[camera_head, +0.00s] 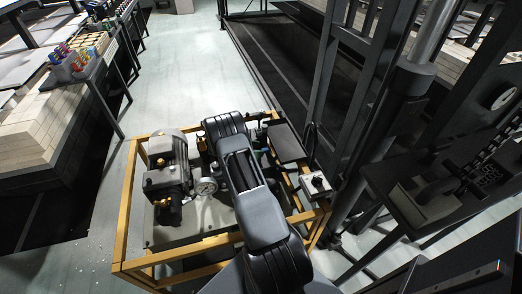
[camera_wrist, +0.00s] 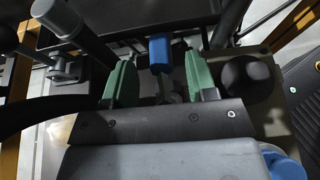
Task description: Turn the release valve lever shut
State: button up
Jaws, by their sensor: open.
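The lever, with a blue grip (camera_wrist: 159,54) on a thin metal stem, shows in the wrist view. It lies between the two green fingertips of my gripper (camera_wrist: 157,70), slightly nearer the right one. The fingers are open, with a gap on each side of the blue grip, and do not appear to touch it. The lower part of the stem is partly hidden by the gripper body. In the head view, my arm covers the lever and the gripper.
A yellow frame (camera_head: 128,215) holds a pump motor (camera_head: 168,150), a pressure gauge (camera_head: 206,187) and a small switch box (camera_head: 315,185). In the wrist view, a black round knob (camera_wrist: 246,77) sits right of the fingers.

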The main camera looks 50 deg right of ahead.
jog(key=shift+x, duration=1)
grip_shut()
